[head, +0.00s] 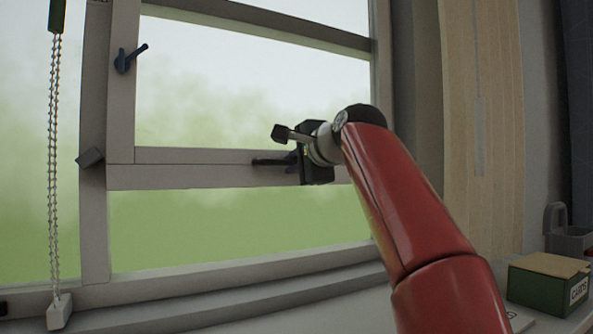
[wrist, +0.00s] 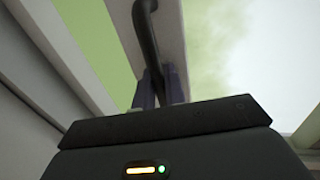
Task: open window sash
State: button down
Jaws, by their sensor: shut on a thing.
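The window sash (head: 210,170) is a grey frame whose lower rail stands well above the sill, with green outdoors visible in between. I cannot tell whether glass fills that space. A dark handle (head: 268,162) is on the lower rail; in the wrist view it is a curved dark bar (wrist: 147,40). My gripper (head: 297,160) is at the rail, shut on the handle. In the wrist view its fingers (wrist: 161,88) are on either side of the bar's near end, partly hidden by the gripper body. A blue lever (head: 128,57) is on the sash's left stile.
A beaded chain (head: 53,150) hangs at the left, ending in a pale weight (head: 60,312) by the sill. A grey block (head: 90,157) sits on the left frame post. A green box (head: 547,285) stands at the lower right near a grey container (head: 570,240). The sill (head: 230,290) looks largely clear.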

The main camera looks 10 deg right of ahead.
jog(key=c, duration=1.8)
grip_release()
jog(key=b+v, duration=0.1)
jog(key=v, duration=0.6)
jog(key=shift+s+d, duration=0.15)
jog(key=shift+s, duration=0.25)
